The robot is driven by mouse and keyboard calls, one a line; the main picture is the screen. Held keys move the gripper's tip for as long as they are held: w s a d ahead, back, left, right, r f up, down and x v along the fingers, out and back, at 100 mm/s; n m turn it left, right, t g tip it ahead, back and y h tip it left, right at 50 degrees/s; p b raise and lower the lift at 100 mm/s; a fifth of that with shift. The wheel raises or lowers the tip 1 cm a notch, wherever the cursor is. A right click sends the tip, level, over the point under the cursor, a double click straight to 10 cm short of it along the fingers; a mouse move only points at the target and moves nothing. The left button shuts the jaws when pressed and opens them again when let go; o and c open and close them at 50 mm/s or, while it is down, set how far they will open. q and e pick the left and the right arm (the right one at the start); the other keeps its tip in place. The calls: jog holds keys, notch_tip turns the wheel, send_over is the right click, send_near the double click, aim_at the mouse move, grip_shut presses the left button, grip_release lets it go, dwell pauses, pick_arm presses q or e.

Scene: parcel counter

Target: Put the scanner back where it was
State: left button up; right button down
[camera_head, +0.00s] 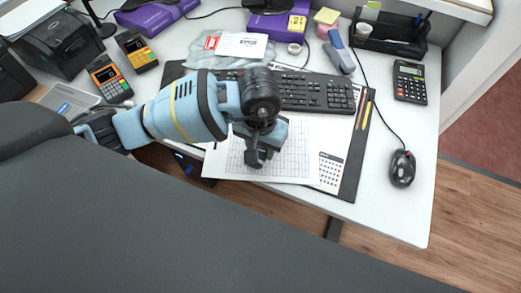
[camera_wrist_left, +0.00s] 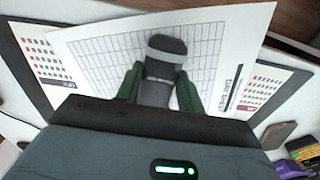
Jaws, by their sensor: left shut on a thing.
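My left gripper (camera_head: 262,150) is over the printed grid sheet (camera_head: 298,166) near the front edge of the desk. In the left wrist view, its two dark green fingers (camera_wrist_left: 160,88) are shut on a dark grey thing with a lighter band, which looks like the scanner (camera_wrist_left: 166,68). It is above or on the sheet; I cannot tell if it touches. In the head view the gripper mostly hides it. My right gripper is not in view.
A black desk mat (camera_head: 354,172) lies under the sheet, with a keyboard (camera_head: 315,92) behind. A mouse (camera_head: 402,169) and calculator (camera_head: 410,82) are at right. Card terminals (camera_head: 110,79) stand at left. A grey-blue handheld item (camera_head: 338,54) lies at the back.

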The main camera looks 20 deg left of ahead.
aim_at(261, 150)
pick_arm(q)
jog(key=shift+d+f, duration=0.1)
jog(key=shift+f, duration=1.05)
jog(key=shift+f, duration=0.2)
jog(key=o, duration=1.1)
jog(key=shift+r, duration=0.2)
notch_tip(261, 150, up, 12)
jog(key=shift+s, duration=0.15)
